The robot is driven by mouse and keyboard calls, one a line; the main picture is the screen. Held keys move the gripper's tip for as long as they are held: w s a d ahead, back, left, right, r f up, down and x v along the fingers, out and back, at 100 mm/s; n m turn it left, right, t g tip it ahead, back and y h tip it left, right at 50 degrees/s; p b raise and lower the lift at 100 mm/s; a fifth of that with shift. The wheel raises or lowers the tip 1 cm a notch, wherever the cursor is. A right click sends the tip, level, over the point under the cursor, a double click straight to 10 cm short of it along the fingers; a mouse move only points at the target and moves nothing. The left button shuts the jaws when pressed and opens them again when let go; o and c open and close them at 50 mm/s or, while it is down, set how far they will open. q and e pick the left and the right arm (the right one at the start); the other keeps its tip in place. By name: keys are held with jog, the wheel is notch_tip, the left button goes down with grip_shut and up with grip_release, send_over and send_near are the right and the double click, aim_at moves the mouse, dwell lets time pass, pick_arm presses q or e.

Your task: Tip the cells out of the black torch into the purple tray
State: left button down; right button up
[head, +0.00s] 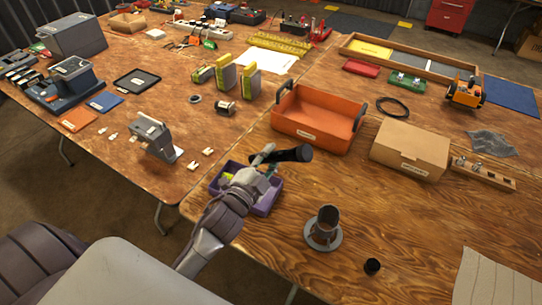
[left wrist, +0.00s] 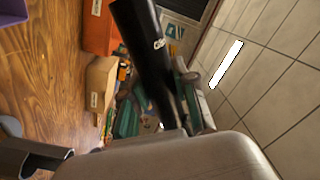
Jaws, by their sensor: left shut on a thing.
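The black torch (head: 293,154) is held by my left gripper (head: 266,158) above the purple tray (head: 263,208). The torch lies near level in the head view, its wide end to the right. In the left wrist view the torch (left wrist: 145,45) runs up from the gripper, a pale label on its side. My left gripper is shut on it. A corner of the purple tray (left wrist: 12,38) shows in the left wrist view. A yellow-green item (head: 229,178) shows in the tray's left part; I cannot tell what it is. The arm hides much of the tray. My right gripper is not in view.
A dark cup-like holder (head: 326,222) on a grey disc and a small black cap (head: 372,266) stand to the right. An orange bin (head: 312,128) and a cardboard box (head: 409,150) are behind. The wood between holder and tray is clear.

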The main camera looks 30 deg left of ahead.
pick_arm(q)
jog(key=m, duration=0.4)
jog(key=m+p, duration=0.1)
jog(key=m, duration=0.1)
jog(key=shift+r+m+h, duration=0.3)
jog(key=shift+r+m, duration=0.05)
jog(key=shift+m, duration=0.05)
jog(key=m, duration=0.2)
jog(key=m+p, duration=0.1)
jog(key=m, duration=0.4)
jog(key=shift+r, duration=0.35)
jog(key=m+p, duration=0.1)
jog(key=m, duration=0.1)
jog(key=shift+r+m, duration=0.15)
jog(key=shift+m, duration=0.25)
jog(key=m+p, duration=0.1)
jog(key=m, duration=0.1)
jog(key=m+p, duration=0.1)
jog(key=m, duration=0.1)
jog(key=m+p, duration=0.1)
jog(key=m, duration=0.1)
jog(key=shift+r, duration=0.3)
jog(key=m, duration=0.2)
jog(key=shift+m+p, duration=0.3)
jog(key=shift+p, duration=0.1)
jog(key=shift+f+m, duration=0.1)
jog(key=shift+m, duration=0.2)
